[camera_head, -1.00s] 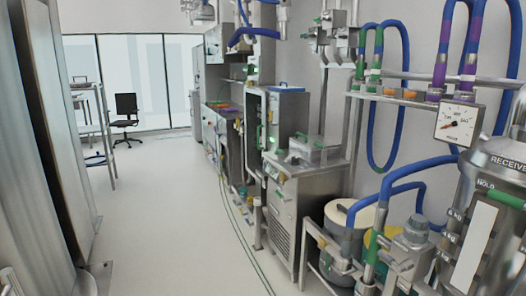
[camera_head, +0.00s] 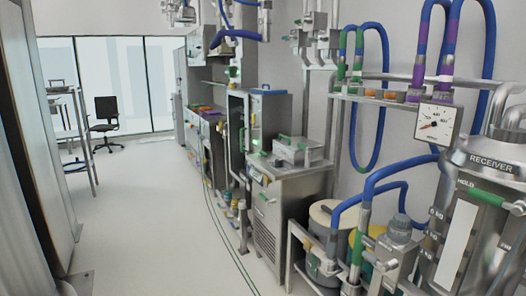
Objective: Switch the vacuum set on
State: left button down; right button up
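What looks like the vacuum set stands at the right: a steel vessel (camera_head: 480,205) marked RECEIVER, with a green-handled lever beside the word HOLD. A white dial gauge (camera_head: 437,125) hangs on the pipework to its left. Blue hoses (camera_head: 370,140) loop down from the rail. Lower down, a grey pump-like unit (camera_head: 397,240) sits near round containers. I cannot make out a switch for the set. Neither of my grippers shows in the view.
A steel cabinet (camera_head: 278,215) with a vented front stands left of the containers. The floor (camera_head: 150,220) down the aisle is clear apart from thin green lines. A black chair (camera_head: 106,118) stands at the far end. A tall metal panel (camera_head: 30,130) edges the left.

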aim_at(261, 153)
jog(key=i+u, duration=0.15)
jog(key=i, duration=1.9)
